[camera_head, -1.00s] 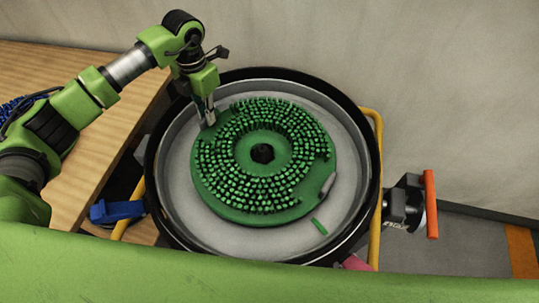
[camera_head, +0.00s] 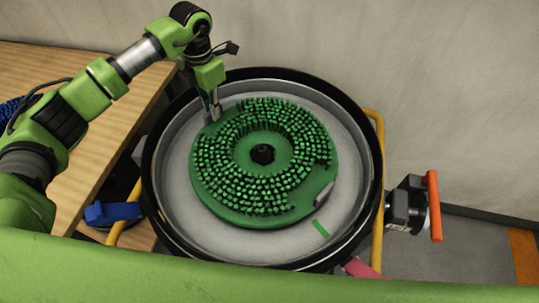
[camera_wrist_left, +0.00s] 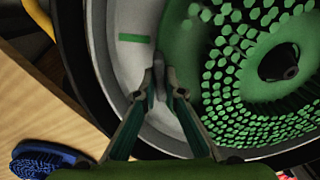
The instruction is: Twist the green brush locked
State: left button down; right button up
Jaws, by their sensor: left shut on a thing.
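The green brush (camera_head: 258,215) is a round disc with bristles facing up and a dark centre hole. It lies inside the grey round tank (camera_head: 174,180) with a black rim. A grey lug (camera_head: 325,194) sits on its lower-right edge. A green mark (camera_head: 321,228) on the tank floor is just below that lug, apart from it. My left gripper (camera_head: 213,112) is at the brush's upper-left edge. In the left wrist view, its fingers (camera_wrist_left: 160,85) are shut on another grey lug (camera_wrist_left: 158,70). A green mark (camera_wrist_left: 133,38) lies near this lug.
A wooden table (camera_head: 75,65) stands at the left, with a blue brush (camera_wrist_left: 42,160) on it. A blue part (camera_head: 114,212) is left of the tank. A black fitting with an orange bar (camera_head: 434,206) stands at the right. A pale wall (camera_head: 400,60) is behind.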

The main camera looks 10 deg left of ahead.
pick_arm(q)
jog(key=shift+w+d, duration=0.1)
jog(key=shift+w+d+m+b, duration=0.8)
jog(key=shift+w+m+b, duration=0.1)
jog(key=shift+w, duration=0.15)
jog(key=c, duration=2)
grip_release()
jog(key=shift+c, duration=0.2)
jog(key=shift+a+f, duration=0.1)
jog(key=shift+f, duration=0.05)
notch_tip(320, 180, up, 12)
jog(key=shift+s, duration=0.1)
